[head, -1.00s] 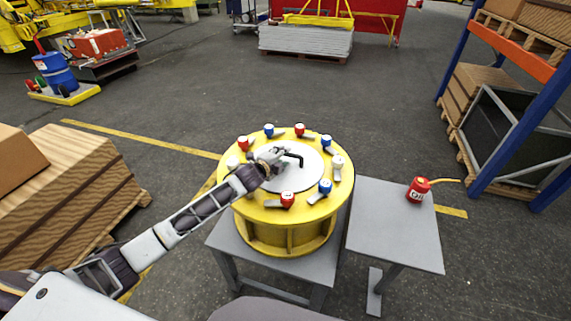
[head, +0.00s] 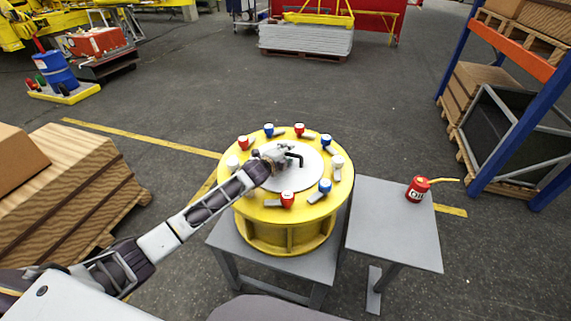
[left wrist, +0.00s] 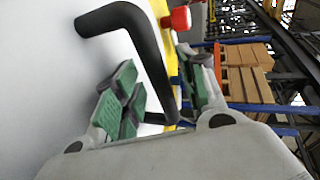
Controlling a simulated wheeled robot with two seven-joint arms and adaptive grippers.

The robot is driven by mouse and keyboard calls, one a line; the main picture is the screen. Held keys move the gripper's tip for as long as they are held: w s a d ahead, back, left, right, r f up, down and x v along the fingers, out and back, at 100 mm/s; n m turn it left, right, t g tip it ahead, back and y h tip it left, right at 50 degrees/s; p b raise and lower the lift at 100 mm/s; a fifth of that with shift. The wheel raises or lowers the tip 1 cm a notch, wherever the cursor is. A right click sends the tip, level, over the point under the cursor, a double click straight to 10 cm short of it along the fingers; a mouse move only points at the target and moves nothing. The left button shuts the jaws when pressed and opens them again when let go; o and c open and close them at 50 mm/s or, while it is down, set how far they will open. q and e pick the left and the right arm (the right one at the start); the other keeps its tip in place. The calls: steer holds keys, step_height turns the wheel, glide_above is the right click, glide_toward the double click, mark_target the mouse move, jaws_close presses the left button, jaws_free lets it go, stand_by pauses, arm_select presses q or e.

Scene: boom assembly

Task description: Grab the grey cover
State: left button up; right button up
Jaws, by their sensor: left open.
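The grey cover (head: 291,180) is a round light disc on top of a yellow drum (head: 290,237), with a black bent handle (head: 297,156) standing on it. My left gripper (head: 283,153) is over the cover, right at the handle. In the left wrist view the black handle (left wrist: 152,55) runs between the two green-padded fingers of the gripper (left wrist: 160,100), which are apart. I cannot tell whether either pad touches the handle. The cover's pale surface (left wrist: 50,80) fills the left of that view. My right gripper is not in view.
Several red, blue and white knobbed clamps ring the drum's rim, including a red one (head: 287,198). A grey side table (head: 395,235) at right holds a red oil can (head: 417,190). Wooden crates (head: 70,190) stand at left, a blue rack (head: 510,110) at right.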

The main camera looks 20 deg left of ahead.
arm_select(q)
steer(key=shift+c, duration=0.3)
jaws_close()
steer(key=shift+w+r, duration=0.15)
steer(key=shift+r, duration=0.2)
